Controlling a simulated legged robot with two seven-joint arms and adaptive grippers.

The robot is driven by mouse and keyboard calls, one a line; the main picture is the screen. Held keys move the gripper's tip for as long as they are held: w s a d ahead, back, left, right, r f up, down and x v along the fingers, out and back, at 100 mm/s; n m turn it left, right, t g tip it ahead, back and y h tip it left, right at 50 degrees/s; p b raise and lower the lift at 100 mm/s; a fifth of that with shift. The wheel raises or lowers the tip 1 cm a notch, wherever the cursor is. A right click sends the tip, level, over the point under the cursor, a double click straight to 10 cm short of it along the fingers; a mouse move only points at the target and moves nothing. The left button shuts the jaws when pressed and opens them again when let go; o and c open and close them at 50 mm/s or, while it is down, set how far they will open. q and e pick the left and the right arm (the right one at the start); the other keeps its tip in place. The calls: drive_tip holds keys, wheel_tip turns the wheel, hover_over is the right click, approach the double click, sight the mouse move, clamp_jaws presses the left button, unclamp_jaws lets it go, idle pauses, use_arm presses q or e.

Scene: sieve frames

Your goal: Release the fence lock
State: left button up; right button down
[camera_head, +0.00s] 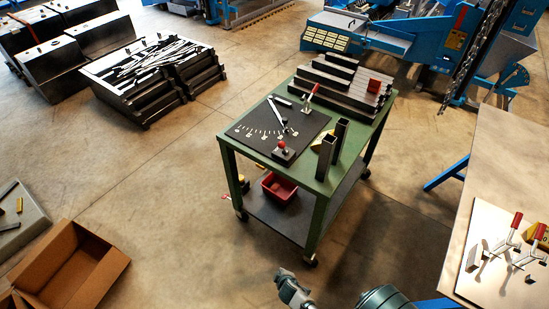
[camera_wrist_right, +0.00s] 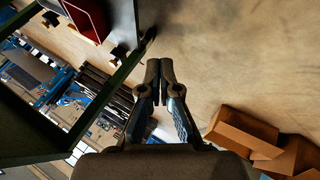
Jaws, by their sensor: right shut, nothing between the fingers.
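A dark angle plate (camera_head: 255,140) with a white scale lies on a green cart (camera_head: 232,150). A silver fence arm (camera_head: 276,110) crosses it. A red-handled lever (camera_head: 313,92) stands at the plate's far side, and a block with a red knob (camera_head: 283,150) sits at its near edge. I cannot tell which of these is the fence lock. My right gripper (camera_wrist_right: 160,68) is shut and empty in the right wrist view, in the air beside the cart, touching nothing. Parts of my arm show at the bottom of the head view. My left gripper is not in view.
Steel bars (camera_head: 340,85) and upright square tubes (camera_head: 326,158) share the cart top. A red bin (camera_head: 279,187) is on the lower shelf. A cardboard box (camera_head: 70,268) is at lower left; a bench (camera_head: 490,150) with red-handled clamps (camera_head: 515,222) is at right. Floor around the cart is mostly clear.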

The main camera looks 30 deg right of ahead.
drive_tip(key=w+d+r+n+t+h+b, duration=0.3)
drive_tip(key=w+r+t, duration=0.2)
drive_tip(key=w+r, duration=0.95)
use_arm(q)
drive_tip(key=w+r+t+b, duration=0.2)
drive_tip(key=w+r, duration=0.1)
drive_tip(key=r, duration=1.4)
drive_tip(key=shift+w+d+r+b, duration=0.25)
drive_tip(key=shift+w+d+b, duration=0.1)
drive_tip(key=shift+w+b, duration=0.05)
use_arm(e)
drive_tip(key=w+d+r+n+t+h, duration=0.1)
drive_tip(key=w+r+t+h, duration=0.1)
drive_tip(key=r, duration=0.8)
drive_tip(key=w+d+r+n+t+h, duration=0.1)
drive_tip(key=w+d+r+t+h, duration=0.1)
drive_tip(key=r, duration=0.9)
drive_tip(key=shift+w+r+n+t+h, duration=0.15)
drive_tip(key=shift+w+n+t+h, duration=0.25)
drive_tip(key=shift+w+t+h, duration=0.3)
drive_tip(key=shift+w+d, duration=0.1)
drive_tip(key=shift+w, duration=0.1)
